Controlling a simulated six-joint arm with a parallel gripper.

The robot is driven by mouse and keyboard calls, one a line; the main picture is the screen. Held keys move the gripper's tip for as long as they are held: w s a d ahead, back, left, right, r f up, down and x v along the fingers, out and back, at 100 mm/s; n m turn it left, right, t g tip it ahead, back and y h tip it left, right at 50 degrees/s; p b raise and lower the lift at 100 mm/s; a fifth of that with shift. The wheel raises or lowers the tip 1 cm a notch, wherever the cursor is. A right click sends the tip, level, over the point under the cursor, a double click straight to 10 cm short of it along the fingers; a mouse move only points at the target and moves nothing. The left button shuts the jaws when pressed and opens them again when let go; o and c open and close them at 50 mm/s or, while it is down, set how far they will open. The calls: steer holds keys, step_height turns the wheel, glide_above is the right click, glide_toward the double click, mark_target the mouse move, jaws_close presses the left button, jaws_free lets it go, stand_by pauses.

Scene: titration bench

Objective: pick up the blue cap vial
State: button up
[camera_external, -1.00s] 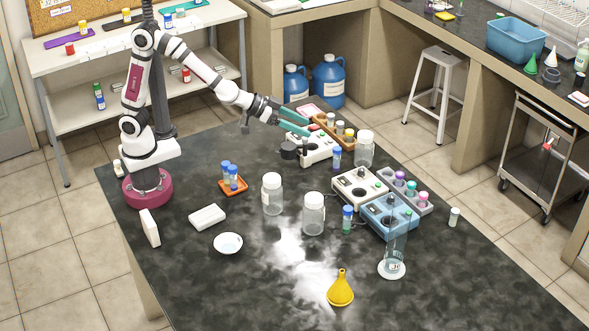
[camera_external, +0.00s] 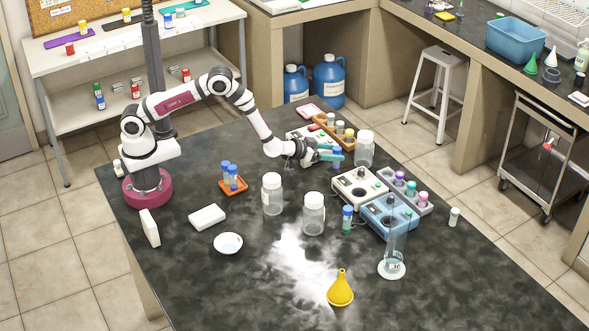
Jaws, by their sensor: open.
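A blue cap vial (camera_external: 337,165) stands upright on the dark bench, left of a clear jar. My gripper (camera_external: 333,153) is at this vial's upper part, its teal fingers open and pointing right. The fingers partly cover the vial; I cannot tell whether they touch it or are both around it. Another blue cap vial (camera_external: 347,219) stands in front, beside the blue device. Two more blue-capped vials (camera_external: 233,177) stand in a small orange rack (camera_external: 233,190) at the left.
A clear jar (camera_external: 364,150) stands close right of my gripper. A white device (camera_external: 358,189) and a blue device (camera_external: 388,217) are in front of it. Two jars (camera_external: 272,195) stand mid-bench, with a yellow funnel (camera_external: 341,290) near the front.

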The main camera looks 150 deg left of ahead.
steer(key=x, duration=0.5)
steer(key=shift+s+a, duration=0.2)
steer(key=shift+a, duration=0.15)
jaws_close()
